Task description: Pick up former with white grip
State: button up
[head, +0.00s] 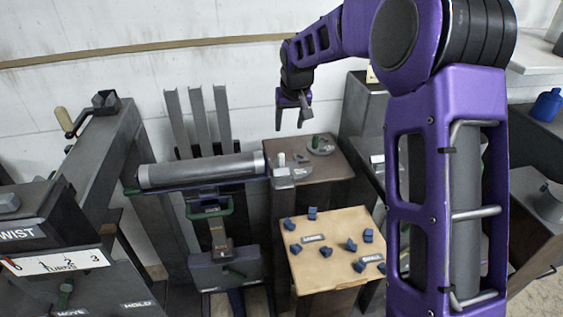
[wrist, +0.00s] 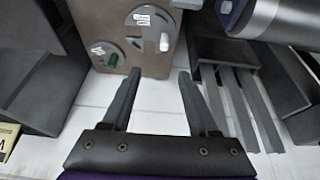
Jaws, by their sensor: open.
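The former with white grip (head: 281,160) stands on a brown-topped stand (head: 330,173), beside the grey roller. In the wrist view it is a grey disc (wrist: 149,28) with a small upright white grip and a white label. A second grey former with a green grip (head: 319,146) sits beside it; it also shows in the wrist view (wrist: 106,60). My gripper (head: 291,122) is open and empty, hanging above the stand with its fingers pointing down. In the wrist view the fingertips (wrist: 160,74) are just below the white grip in the picture, apart from it.
A long grey roller (head: 200,172) lies left of the stand, with upright grey slats (head: 199,120) behind it. A tan board (head: 330,235) with several blue pieces stands in front. A dark cabinet (head: 360,110) is close on the stand's right.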

jog(key=b, duration=0.1)
send_near(281, 155)
jog(key=x, duration=0.5)
jog(key=shift+w+d, duration=0.15)
jog(key=shift+d, duration=0.25)
jog(key=x, duration=0.5)
jog(key=shift+a+f+b, duration=0.2)
jog(key=shift+a+b, duration=0.15)
grip_shut()
dwell(0.4)
jog(key=shift+r, duration=0.15)
